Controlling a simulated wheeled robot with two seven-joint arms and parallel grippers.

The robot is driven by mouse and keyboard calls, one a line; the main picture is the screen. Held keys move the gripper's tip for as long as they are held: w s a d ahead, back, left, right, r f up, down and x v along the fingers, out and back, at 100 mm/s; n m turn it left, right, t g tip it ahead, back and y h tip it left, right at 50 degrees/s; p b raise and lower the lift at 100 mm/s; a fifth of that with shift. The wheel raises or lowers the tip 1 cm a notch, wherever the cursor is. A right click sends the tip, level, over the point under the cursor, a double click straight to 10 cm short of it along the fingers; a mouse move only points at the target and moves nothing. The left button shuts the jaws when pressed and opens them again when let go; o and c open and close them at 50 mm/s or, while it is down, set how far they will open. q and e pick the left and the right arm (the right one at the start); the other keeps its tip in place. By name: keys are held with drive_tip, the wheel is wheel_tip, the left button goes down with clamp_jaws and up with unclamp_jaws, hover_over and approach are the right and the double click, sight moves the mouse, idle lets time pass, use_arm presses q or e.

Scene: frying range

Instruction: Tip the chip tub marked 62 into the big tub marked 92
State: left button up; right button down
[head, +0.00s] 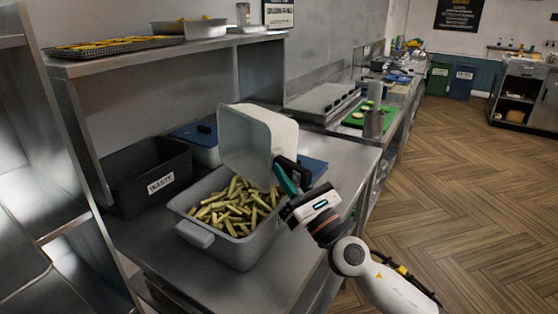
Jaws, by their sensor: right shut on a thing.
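My right gripper (290,180) is shut on a white chip tub (262,143) at its right side. The tub is held tilted over the big grey tub (243,258), with its opening turned down to the left. The big tub stands on the steel counter and holds a heap of cut chips (232,207). Part of its back rim is hidden behind the held tub. I cannot see any chips inside the held tub from here, and no number marks are legible on either tub. My left gripper is not in view.
A black bin labelled waste (146,177) stands left of the big tub. A blue-lidded container (196,137) is behind. An upper shelf (160,56) carries a tray of chips and a pan. A green board (366,116) lies farther right. The floor at right is clear.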

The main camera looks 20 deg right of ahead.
drive_tip(key=r+m+h+p, duration=0.1)
drive_tip(key=d+m+h+p, duration=0.1)
drive_tip(key=m, duration=0.1)
drive_tip(key=shift+w+r+t, duration=0.15)
drive_tip(key=shift+r+t, duration=0.15)
drive_tip(key=shift+r, duration=0.05)
drive_tip(key=m+h, duration=0.1)
drive_tip(key=d+m+h+p, duration=0.1)
drive_tip(key=m, duration=0.1)
drive_tip(key=shift+r+m+h+p, duration=0.1)
drive_tip(key=shift+m+h+p, duration=0.25)
drive_tip(key=shift+p, duration=0.25)
use_arm(q)
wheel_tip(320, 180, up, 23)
drive_tip(key=p, duration=1.7)
drive_tip(key=shift+p, duration=0.4)
use_arm(e)
drive_tip(key=shift+w+d+r+m+g+h, duration=0.25)
drive_tip(key=shift+m+g+h, duration=0.7)
drive_tip(key=shift+m, duration=1.75)
drive_tip(key=shift+w+d+r+m+g+h, duration=0.1)
drive_tip(key=shift+d+r+m+g+h, duration=0.6)
drive_tip(key=shift+m, duration=1.95)
drive_tip(key=shift+w+d+m+g+h, duration=0.15)
drive_tip(key=shift+m+g+h, duration=1.05)
drive_tip(key=shift+m, duration=1.5)
